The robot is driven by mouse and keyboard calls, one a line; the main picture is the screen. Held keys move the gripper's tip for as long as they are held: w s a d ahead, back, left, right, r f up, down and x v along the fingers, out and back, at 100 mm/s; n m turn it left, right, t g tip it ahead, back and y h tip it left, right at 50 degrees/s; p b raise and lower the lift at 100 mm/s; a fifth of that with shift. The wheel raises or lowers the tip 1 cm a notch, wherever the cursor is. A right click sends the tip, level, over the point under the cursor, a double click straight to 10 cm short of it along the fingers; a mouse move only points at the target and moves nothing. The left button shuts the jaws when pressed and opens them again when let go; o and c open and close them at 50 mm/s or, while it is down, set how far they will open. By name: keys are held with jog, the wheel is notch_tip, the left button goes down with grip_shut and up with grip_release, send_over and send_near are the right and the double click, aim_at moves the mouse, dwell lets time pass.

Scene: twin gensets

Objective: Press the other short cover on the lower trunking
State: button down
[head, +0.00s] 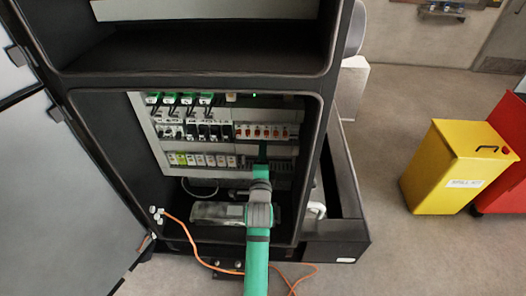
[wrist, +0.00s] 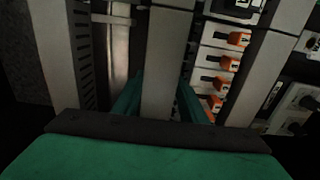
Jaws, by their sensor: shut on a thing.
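My gripper (head: 262,152) reaches into the lower bay of the open cabinet, in front of the panel just below the orange-marked switches. In the wrist view its two teal fingers (wrist: 161,105) are closed on either side of a pale grey strip, which looks like the short cover (wrist: 167,65). The strip's near end is hidden behind my gripper. Dark slotted trunking (wrist: 86,55) shows to the left of the fingers in the wrist view. In the head view my arm hides part of the lower trunking. I cannot tell whether the cover is seated.
A row of orange-marked switches (wrist: 220,75) lies close beside the right finger. Breakers and terminals (head: 200,160) fill the panel's left. A clear container (head: 218,212) lies on the bay floor. An orange cable (head: 190,240) runs out front. A yellow spill kit bin (head: 455,165) stands right.

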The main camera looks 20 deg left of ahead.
jog(key=shift+w, duration=0.1)
dwell(0.3)
jog(key=c, duration=1)
grip_release()
jog(key=shift+r, duration=0.1)
